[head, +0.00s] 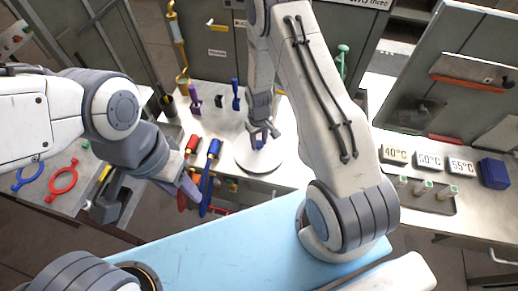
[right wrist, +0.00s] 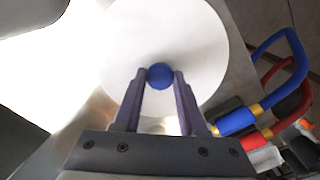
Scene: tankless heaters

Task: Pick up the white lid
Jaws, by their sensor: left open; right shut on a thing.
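The white lid (head: 272,160) is a round flat disc with a blue knob at its middle, over the bench in the head view. In the right wrist view the lid (right wrist: 185,40) fills the upper middle. My right gripper (head: 262,138) is above the lid, its fingers shut on the blue knob (right wrist: 160,76). I cannot tell whether the lid rests on something or is lifted. My left gripper (head: 188,188) is open and empty, to the left of the lid and nearer to me; its tips are partly hard to see.
Red and blue handled tools (head: 207,178) lie just left of the lid. Blue and red rings (head: 62,182) lie on the left bench. At right stand temperature signs (head: 430,161) and a blue box (head: 494,173). Grey cabinets stand behind.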

